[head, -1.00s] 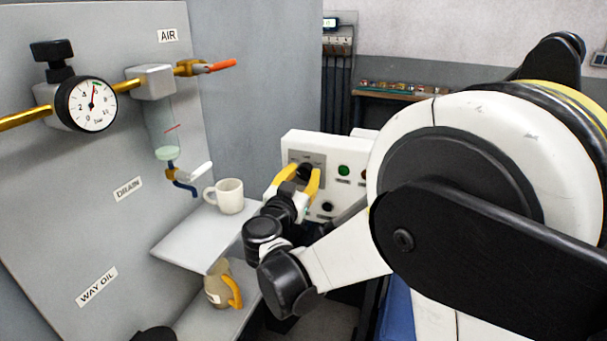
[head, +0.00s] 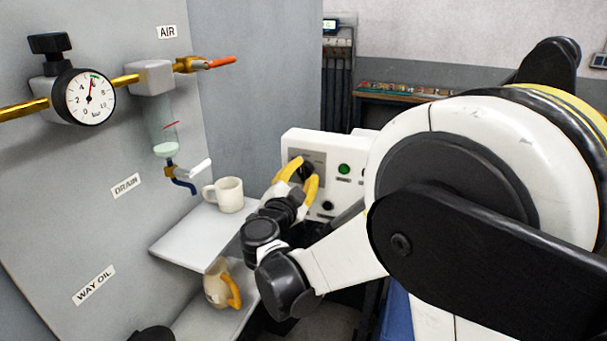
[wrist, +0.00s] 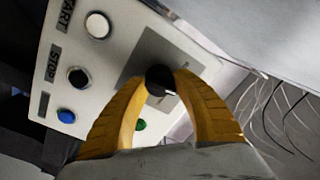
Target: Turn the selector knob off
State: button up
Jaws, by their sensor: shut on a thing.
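The selector knob (wrist: 160,78) is a round black knob on a grey plate (wrist: 148,52) of the white control box. In the wrist view it sits between the tips of my gripper (wrist: 161,83), whose yellow fingers are shut on it. In the head view my gripper (head: 303,170) reaches the same knob at the left of the box (head: 326,143), with the fingers partly covering the knob and plate. The knob's pointer and position marks are too small and covered to read.
A green button (head: 344,169) and a black button (head: 327,205) are close to the knob. A white mug (head: 228,194) stands on a shelf left of my wrist, and a tan jug (head: 218,288) stands below. The pressure gauge (head: 88,97) is far left.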

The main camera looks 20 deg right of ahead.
jog(key=shift+m, duration=0.8)
jog(key=o, duration=1.2)
jog(key=shift+d, duration=0.1)
jog(key=v, duration=1.2)
jog(key=shift+f, duration=0.15)
